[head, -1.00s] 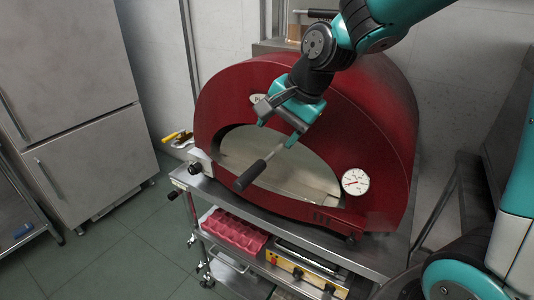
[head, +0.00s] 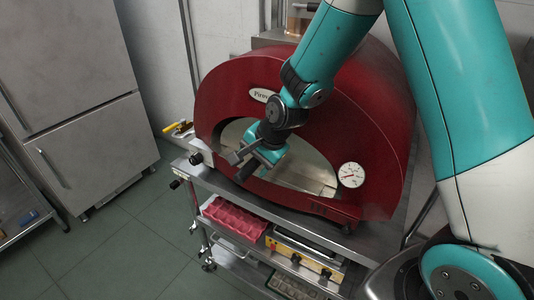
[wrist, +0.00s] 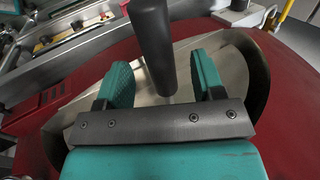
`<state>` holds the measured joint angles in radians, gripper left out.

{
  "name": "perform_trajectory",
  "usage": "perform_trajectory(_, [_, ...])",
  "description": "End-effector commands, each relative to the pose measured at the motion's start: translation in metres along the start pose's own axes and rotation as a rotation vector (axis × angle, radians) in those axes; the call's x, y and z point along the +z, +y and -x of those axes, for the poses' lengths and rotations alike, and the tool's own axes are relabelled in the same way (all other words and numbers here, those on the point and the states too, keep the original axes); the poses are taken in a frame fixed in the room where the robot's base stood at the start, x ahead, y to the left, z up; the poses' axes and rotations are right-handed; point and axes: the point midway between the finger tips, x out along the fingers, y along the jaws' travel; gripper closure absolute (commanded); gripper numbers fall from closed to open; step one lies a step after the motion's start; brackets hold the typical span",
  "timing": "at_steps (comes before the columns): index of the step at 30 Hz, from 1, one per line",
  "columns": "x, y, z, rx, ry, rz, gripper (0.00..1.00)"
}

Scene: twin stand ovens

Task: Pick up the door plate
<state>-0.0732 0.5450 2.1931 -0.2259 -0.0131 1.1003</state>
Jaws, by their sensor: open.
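The door plate (head: 308,164) is a pale metal sheet in the arched mouth of the red oven, with a black bar handle (head: 247,171) sticking out in front. My gripper (head: 262,157) is at the handle, in front of the plate, and hides much of it in the head view. In the wrist view the plate (wrist: 184,62) lies behind the teal fingers. The handle (wrist: 152,45) stands between the two open fingers (wrist: 163,82), with a gap visible on each side.
The red oven (head: 222,100) has a dial (head: 351,175) right of its mouth and stands on a steel cart (head: 285,215). A pink tray (head: 235,226) sits on the shelf below. A steel fridge (head: 90,140) stands left, with clear floor between.

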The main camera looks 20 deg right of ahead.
Motion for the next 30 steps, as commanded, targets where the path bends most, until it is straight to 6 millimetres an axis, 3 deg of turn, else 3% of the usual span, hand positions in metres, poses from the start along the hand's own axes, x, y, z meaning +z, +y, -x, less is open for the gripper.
perform_trajectory(7, [0.001,0.001,-0.027,0.002,-0.001,0.000,0.38])
perform_trajectory(15, [0.001,0.001,-0.031,-0.001,0.001,0.000,0.38])
perform_trajectory(24, [0.001,0.001,-0.030,0.000,0.001,0.000,1.00])
perform_trajectory(30, [0.000,-0.001,-0.030,-0.003,0.002,0.001,1.00])
